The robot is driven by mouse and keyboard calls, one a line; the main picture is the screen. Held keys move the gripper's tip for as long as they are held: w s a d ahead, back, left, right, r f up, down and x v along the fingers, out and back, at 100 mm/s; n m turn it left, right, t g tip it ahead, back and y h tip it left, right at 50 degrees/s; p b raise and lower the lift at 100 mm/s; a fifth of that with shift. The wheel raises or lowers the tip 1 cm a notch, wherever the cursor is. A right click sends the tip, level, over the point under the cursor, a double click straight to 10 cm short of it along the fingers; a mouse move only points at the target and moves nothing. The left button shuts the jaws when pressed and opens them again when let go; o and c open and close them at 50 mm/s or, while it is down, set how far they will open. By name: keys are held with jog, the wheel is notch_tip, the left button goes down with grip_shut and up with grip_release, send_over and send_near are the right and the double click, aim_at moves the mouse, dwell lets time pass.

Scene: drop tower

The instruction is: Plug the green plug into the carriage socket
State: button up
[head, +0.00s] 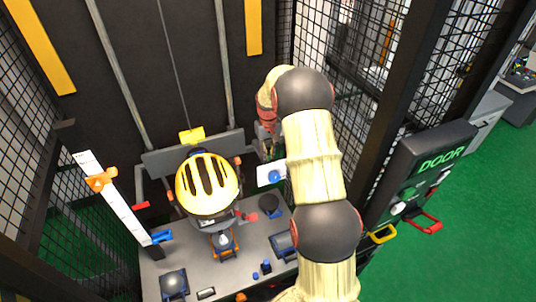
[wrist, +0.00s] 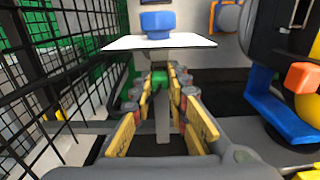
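A small green block (wrist: 159,78), which looks like the green plug, shows between the far ends of my gripper's fingers in the wrist view. My gripper (wrist: 161,86) has its two yellow-padded fingers apart, and I cannot see firm contact with the block. In the head view my gripper (head: 269,150) is low beside the right end of the grey crossbeam, partly hidden by my arm. The carriage seems to be the assembly with the yellow slotted helmet (head: 207,184) in front of that crossbeam (head: 165,158). I cannot make out its socket.
A white plate (wrist: 160,42) with a blue knob (wrist: 158,25) stands just beyond my fingers. Black mesh (wrist: 60,80) is close on the left in the wrist view, and a blue bracket (wrist: 280,120) on the right. The grey deck (head: 190,259) holds several small fixtures.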

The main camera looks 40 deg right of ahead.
jog(key=o, duration=0.5)
jog(key=shift+o, duration=0.2)
notch_tip(320, 180, up, 12)
dwell(0.4)
dwell(0.5)
jog(key=s+a+r+n+t+b, duration=0.1)
jog(key=s+a+r+t, duration=0.1)
jog(key=s+a, duration=0.8)
jog(key=s+a+r+n+t+b, duration=0.1)
jog(key=s+a+r, duration=0.4)
jog(key=s+a, duration=0.5)
jog(key=s+a+r+n+t+b, duration=0.1)
jog(key=s+a+r, duration=0.3)
jog(key=s+a, duration=0.6)
jog(key=shift+s+r+t+b, duration=0.15)
jog(key=shift+s+t+b, duration=0.15)
jog(key=shift+s+t, duration=0.75)
